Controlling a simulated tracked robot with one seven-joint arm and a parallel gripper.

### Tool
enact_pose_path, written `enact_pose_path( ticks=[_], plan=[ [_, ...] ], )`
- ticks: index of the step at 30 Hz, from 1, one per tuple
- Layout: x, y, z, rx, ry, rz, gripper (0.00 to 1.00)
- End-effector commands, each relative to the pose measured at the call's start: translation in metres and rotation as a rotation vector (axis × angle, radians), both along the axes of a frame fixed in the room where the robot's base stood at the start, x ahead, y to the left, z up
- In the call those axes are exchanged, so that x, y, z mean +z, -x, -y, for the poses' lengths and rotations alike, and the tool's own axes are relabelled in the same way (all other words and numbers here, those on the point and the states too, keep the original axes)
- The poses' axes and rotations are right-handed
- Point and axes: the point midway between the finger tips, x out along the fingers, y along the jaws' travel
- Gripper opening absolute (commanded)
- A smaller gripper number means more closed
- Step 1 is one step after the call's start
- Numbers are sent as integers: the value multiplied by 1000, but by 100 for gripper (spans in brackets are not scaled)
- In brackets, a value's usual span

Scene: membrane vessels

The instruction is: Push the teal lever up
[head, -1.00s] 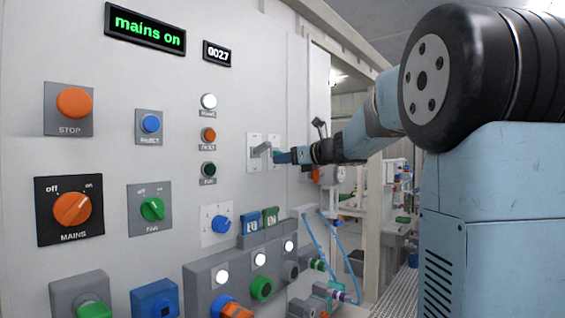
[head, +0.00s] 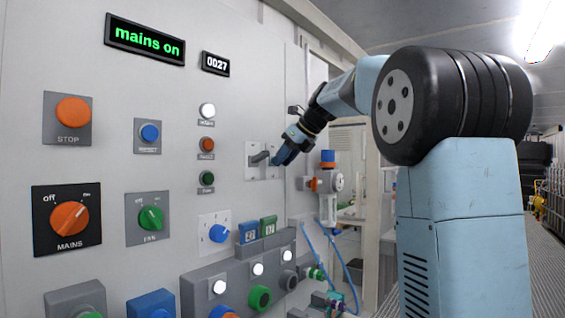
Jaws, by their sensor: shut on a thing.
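Two light switch plates sit side by side on the grey panel in the head view. The left plate carries a grey lever (head: 260,157). The teal lever on the right plate (head: 272,173) is mostly hidden behind my gripper (head: 280,157). My gripper is shut on the teal lever, with its blue fingers pointing down and left at the plate. The lever's exact angle is hard to make out.
To the left are an orange STOP button (head: 73,111), a blue button (head: 149,132) and an orange MAINS knob (head: 69,218). A display (head: 145,39) reads "mains on". Below the levers are blue and green blocks (head: 268,226) and a grey button box (head: 204,283).

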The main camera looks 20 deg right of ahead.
Motion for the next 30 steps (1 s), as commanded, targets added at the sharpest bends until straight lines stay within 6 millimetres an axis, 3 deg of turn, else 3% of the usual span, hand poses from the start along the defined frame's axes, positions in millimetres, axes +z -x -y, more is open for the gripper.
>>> enact_pose_path(
  ticks=[22, 23, 30],
  plan=[
    [5, -1, -3, 4, 54, -73, 2],
    [5, -1, -3, 4, 54, -73, 33],
    [5, -1, -2, 3, 54, -75, 53]
  ],
)
